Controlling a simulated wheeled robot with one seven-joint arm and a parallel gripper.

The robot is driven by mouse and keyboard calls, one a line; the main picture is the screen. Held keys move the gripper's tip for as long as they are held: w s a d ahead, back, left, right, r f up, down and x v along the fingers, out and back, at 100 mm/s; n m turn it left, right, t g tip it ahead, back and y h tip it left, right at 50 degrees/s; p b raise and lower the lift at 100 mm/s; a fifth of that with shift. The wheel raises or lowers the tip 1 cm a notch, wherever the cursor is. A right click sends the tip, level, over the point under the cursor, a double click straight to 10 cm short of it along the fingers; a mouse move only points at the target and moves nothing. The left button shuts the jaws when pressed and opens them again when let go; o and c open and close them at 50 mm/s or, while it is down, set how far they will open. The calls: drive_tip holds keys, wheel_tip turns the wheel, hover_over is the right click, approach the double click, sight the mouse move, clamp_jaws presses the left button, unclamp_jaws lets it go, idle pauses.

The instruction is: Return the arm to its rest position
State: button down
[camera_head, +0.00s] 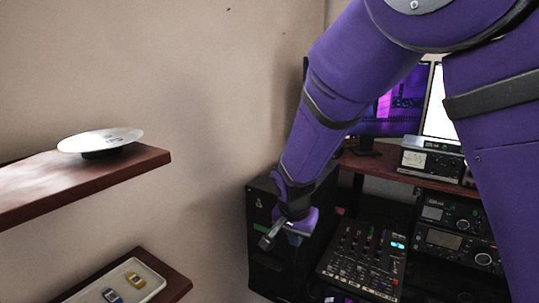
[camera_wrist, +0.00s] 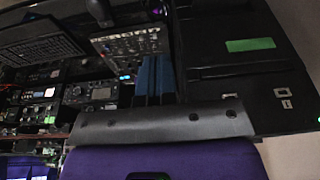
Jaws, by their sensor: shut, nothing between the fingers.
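My gripper (camera_head: 268,238) hangs at the end of my purple arm in the head view, in front of a black cabinet and left of a mixer. In the wrist view its blue fingers (camera_wrist: 155,77) lie together, shut and empty. The tuner units with knobs (camera_head: 457,247) stand at the right in the head view, partly hidden by my arm. In the wrist view the rack units (camera_wrist: 90,92) are at the left, apart from the fingers.
A mixer (camera_head: 362,262) lies right of my gripper. The black cabinet (camera_head: 262,215) stands close behind it. A desk shelf holds a meter unit (camera_head: 430,158) and monitors (camera_head: 400,105). A wall shelf (camera_head: 60,187) and a lower shelf with a tray (camera_head: 152,291) are at the left.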

drive_tip(key=s+d+r+n+y, duration=0.1)
drive_tip(key=s+d+r, duration=0.4)
drive_tip(key=d+r, duration=0.3)
drive_tip(key=s+d+r+n+y, duration=0.2)
drive_tip(key=s+d+r, duration=0.2)
drive_tip(key=d+r, duration=0.4)
drive_tip(key=s+d+r+n+t+h, duration=0.1)
drive_tip(key=s+d+r, duration=0.2)
drive_tip(key=s, duration=0.5)
drive_tip(key=s+d+r+n+t, duration=0.1)
drive_tip(key=s+d+r, duration=0.2)
drive_tip(key=s+d, duration=0.2)
drive_tip(key=s, duration=0.3)
drive_tip(key=shift+r+n+t+h, duration=0.15)
drive_tip(key=shift+n+t+h, duration=0.25)
